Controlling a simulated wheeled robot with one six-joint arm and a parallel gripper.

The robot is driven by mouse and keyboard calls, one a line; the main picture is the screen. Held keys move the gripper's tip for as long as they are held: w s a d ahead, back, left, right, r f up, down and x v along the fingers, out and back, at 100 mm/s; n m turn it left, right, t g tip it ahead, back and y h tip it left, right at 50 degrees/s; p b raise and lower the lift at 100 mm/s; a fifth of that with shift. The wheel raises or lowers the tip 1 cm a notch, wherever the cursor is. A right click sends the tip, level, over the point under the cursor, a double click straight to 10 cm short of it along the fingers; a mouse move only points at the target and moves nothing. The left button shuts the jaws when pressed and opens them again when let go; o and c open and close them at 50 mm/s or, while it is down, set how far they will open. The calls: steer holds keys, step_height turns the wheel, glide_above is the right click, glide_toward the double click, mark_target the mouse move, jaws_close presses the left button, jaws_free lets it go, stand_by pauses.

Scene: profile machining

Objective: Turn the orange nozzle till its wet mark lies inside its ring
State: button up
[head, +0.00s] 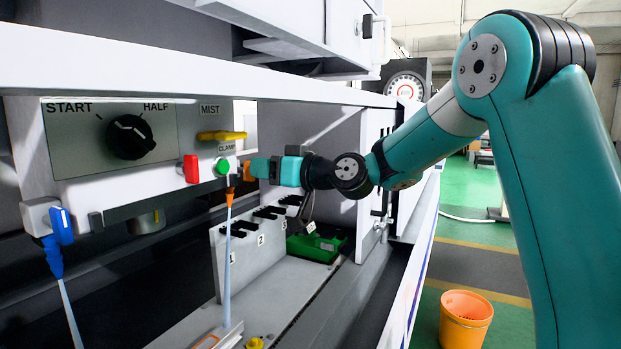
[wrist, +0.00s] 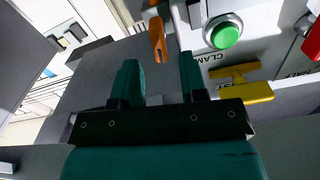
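The orange nozzle (head: 230,196) hangs under the white machine panel, and a pale blue stream (head: 227,260) falls from it to the tray below. Its orange handle (head: 246,171) is right at the tips of my gripper (head: 257,169). In the wrist view, my gripper (wrist: 158,60) is open, and the orange handle (wrist: 157,40) stands between and just past the fingertips, with gaps on both sides. An orange outline (head: 207,342), perhaps the ring, is partly in view at the bottom edge. I cannot make out the wet mark.
A green button (head: 222,167), a red switch (head: 191,169) and a yellow lever (head: 222,136) are close by on the panel. A blue nozzle (head: 55,240) runs at the left. A numbered rack (head: 245,262) and green bin (head: 315,247) stand below my gripper.

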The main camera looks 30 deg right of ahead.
steer(key=b+v, duration=0.6)
steer(key=v, duration=0.9)
steer(key=s+a+f+n+g, duration=0.1)
steer(key=s+a+f+g, duration=0.6)
steer(key=a+f, duration=0.45)
steer(key=s+a+f+g+h, duration=0.1)
steer(key=s+f+g+h, duration=0.2)
steer(key=s, duration=0.6)
steer(key=s+a+f+g+h, duration=0.2)
steer(key=s+f+g+h, duration=0.1)
steer(key=s+f, duration=0.4)
steer(key=shift+s+a+g, duration=0.3)
steer(key=shift+s+g, duration=0.5)
steer(key=shift+s, duration=0.2)
